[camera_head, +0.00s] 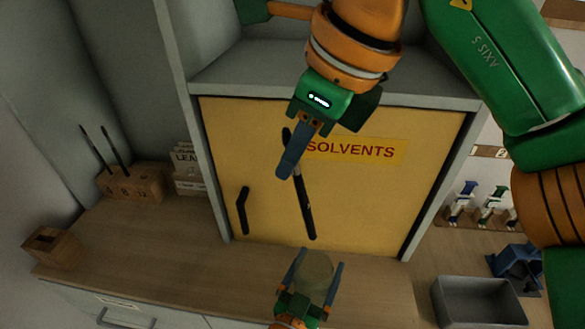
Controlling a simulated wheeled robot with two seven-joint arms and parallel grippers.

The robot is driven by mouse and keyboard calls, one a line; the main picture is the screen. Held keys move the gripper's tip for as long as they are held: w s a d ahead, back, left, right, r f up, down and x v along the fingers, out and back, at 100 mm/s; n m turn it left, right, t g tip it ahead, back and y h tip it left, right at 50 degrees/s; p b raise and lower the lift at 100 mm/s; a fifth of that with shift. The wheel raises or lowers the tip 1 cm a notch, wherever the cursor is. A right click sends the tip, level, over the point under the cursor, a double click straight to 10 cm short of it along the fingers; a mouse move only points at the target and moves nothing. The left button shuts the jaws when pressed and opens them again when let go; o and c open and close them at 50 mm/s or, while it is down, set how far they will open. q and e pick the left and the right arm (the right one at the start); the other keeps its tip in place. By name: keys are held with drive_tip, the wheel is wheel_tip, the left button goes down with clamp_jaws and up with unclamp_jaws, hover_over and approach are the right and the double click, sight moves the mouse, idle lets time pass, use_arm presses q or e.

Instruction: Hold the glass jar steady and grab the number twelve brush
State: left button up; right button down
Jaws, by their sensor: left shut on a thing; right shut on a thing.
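The glass jar (316,267) is a dull greyish round shape low in the middle, over the wooden counter. My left gripper (312,262) is shut on it, one finger on each side. A dark brush (305,208) with a paler band is held in front of the yellow cabinet door, slightly tilted. My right gripper (287,168) is shut on its upper part. The brush's lower end is above the jar and apart from it in the picture. I cannot read a number on the brush. A wooden brush block (130,187) at the left holds two upright thin brushes.
The yellow SOLVENTS door (255,150) with a black handle (242,210) is shut behind the grippers. A small wooden box (53,248) and a card stand (187,168) are on the left counter. A grey bin (478,302) is at the lower right. The left counter's middle is clear.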

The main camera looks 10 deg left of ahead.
use_arm(q)
drive_tip(key=o, duration=1.3)
